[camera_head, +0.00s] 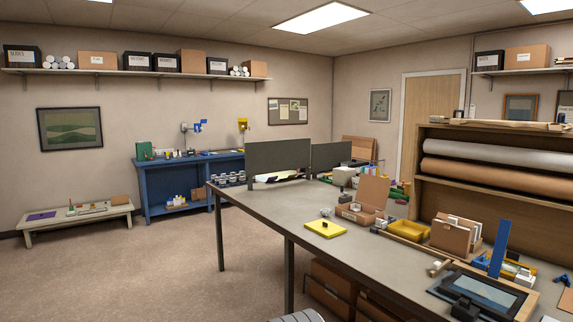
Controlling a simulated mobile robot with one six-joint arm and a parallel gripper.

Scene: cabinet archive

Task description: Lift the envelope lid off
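No thing in view is clearly marked as the envelope lid. A flat yellow panel (325,228) with a small dark knob lies on the long grey table (290,215), near its left edge. A brown cardboard box (360,213) behind it has its lid (374,191) standing raised at the back. A brown holder (451,238) with white envelopes or cards stands upright further right. I cannot tell which of these the lid belongs to.
A yellow tray (408,231) lies between the box and the holder. A blue upright strip (499,248) and a dark framed panel (482,290) are at the right. Dark dividers (279,161) stand at the table's far end.

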